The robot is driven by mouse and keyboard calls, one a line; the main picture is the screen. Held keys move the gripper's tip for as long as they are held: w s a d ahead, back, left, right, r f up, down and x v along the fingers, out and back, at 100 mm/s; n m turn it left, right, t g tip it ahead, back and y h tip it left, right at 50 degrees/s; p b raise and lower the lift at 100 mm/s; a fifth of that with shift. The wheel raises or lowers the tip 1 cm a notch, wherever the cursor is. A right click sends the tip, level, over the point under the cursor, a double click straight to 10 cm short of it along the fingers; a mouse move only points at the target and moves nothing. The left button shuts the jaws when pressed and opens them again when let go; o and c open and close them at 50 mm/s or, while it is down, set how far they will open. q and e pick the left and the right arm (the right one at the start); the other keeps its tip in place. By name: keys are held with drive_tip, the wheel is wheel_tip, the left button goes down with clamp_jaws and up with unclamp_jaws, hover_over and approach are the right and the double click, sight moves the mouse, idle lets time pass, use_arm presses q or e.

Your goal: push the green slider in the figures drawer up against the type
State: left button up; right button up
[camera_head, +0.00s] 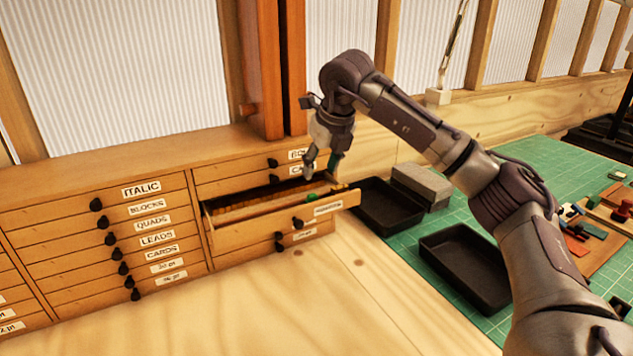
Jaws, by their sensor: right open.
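One drawer (230,233) stands pulled out of the right-hand cabinet column. The label (328,208) on its front is too small to read surely. Inside lies a brownish row, apparently the type (262,200). A small green piece, apparently the green slider (314,210), shows at the drawer's front right. Whether it touches the type I cannot tell. My right gripper (322,171) is open, fingers pointing down, over the drawer's back right part. A dark green patch shows at its right finger; I cannot tell what it is. My left gripper is out of view.
Closed labelled drawers (150,240) fill the cabinet to the left. Two black trays (465,262) and a grey block (422,182) are right of the open drawer, by the green mat (545,158). Coloured pieces lie at far right. The wooden top in front is clear.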

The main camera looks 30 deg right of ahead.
drive_tip(key=shift+v, duration=1.5)
